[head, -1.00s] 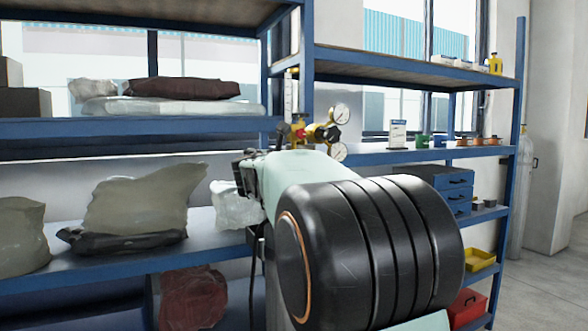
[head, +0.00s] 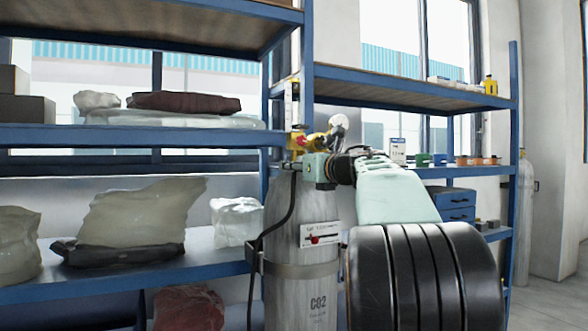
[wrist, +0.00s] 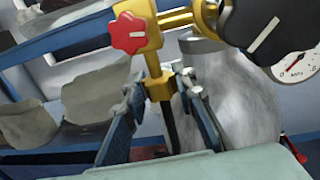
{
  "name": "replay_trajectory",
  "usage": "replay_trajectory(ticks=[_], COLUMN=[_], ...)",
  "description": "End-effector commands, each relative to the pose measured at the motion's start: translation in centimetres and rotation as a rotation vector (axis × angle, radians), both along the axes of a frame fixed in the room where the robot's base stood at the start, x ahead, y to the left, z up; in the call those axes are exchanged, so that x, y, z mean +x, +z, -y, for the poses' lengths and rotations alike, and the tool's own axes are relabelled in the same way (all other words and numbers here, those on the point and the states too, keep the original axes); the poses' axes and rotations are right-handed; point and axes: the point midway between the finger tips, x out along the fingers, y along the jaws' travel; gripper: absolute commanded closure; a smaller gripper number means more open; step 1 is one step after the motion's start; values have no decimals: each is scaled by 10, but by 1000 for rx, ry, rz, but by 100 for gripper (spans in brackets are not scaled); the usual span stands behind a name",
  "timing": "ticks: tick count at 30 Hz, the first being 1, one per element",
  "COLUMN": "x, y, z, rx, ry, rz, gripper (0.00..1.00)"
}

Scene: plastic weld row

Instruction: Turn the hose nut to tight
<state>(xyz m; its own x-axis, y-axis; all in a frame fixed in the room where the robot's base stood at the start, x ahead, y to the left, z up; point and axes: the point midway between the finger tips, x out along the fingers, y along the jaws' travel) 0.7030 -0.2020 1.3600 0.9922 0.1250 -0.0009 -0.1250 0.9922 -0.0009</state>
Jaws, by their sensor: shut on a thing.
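The hose nut (wrist: 160,88) is a small brass fitting under the yellow valve body in the wrist view. My gripper (wrist: 163,92) has one finger on each side of it and is shut on it. The dark hose (wrist: 172,128) hangs below the nut. A red knob (wrist: 128,33) sits just above, with the brass regulator (wrist: 175,18) and a gauge (wrist: 298,65) to the right. In the head view, my gripper (head: 312,168) is at the top of the grey CO2 cylinder (head: 285,235); the nut is hidden there.
A blue shelf (head: 200,135) with wrapped bags (head: 140,220) stands behind and left. A right shelf holds small parts (head: 478,160) and blue drawers (head: 456,203). The black hose (head: 262,240) runs down the cylinder's left side. Clear floor (head: 555,285) shows at the far right.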

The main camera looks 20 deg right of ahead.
Motion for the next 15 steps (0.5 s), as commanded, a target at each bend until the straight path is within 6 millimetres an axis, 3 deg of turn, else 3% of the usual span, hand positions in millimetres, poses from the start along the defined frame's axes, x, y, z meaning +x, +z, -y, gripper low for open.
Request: replay_trajectory(ticks=[15], x=[1], y=[7], z=[1], rx=[1], ry=[375], rz=[2], gripper=[99])
